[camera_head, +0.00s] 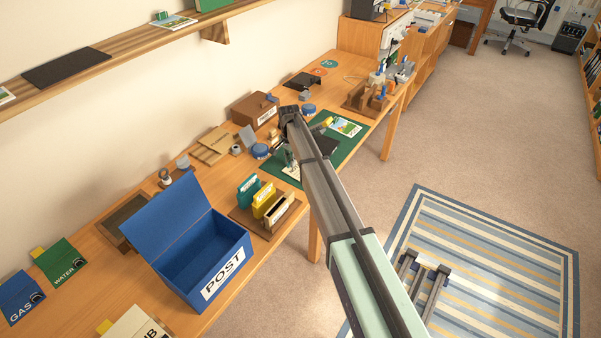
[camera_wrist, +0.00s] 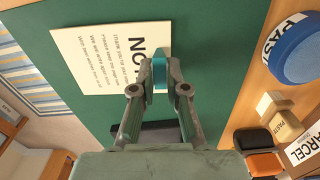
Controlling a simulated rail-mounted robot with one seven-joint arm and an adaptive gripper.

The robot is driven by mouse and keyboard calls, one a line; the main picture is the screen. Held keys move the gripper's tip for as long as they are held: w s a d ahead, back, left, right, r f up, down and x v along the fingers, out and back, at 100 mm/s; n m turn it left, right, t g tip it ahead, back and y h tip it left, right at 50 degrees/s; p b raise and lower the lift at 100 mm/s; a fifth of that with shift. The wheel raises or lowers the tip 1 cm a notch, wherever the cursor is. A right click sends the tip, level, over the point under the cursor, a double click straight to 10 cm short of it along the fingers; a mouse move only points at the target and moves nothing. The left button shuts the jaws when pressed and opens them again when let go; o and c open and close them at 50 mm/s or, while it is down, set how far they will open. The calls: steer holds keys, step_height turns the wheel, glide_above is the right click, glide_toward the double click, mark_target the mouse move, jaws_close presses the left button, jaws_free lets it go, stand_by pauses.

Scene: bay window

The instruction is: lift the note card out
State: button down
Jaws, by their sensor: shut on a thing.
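The note card (camera_wrist: 105,58) is cream with dark print and large letters beginning "NO", partly hidden by my gripper. In the wrist view it lies against the green mat (camera_wrist: 200,30). My gripper (camera_wrist: 159,78) is shut on a small teal tab (camera_wrist: 159,70) at the card's edge. I cannot tell whether the card touches the mat or is just above it. In the head view, my gripper (camera_head: 289,158) points down over the green mat (camera_head: 345,150), and a pale part of the card (camera_head: 291,172) shows below it.
A blue POST box (camera_head: 205,255) with a raised lid and a wooden rack (camera_head: 268,222) of coloured cards stand nearer on the desk. A blue round PAST item (camera_wrist: 297,50) and a PARCEL box (camera_wrist: 308,150) are beside the mat. A picture card (camera_head: 346,127) lies on it.

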steer(key=shift+r, duration=0.65)
steer(key=shift+r+p, duration=0.8)
steer(key=shift+r, duration=0.85)
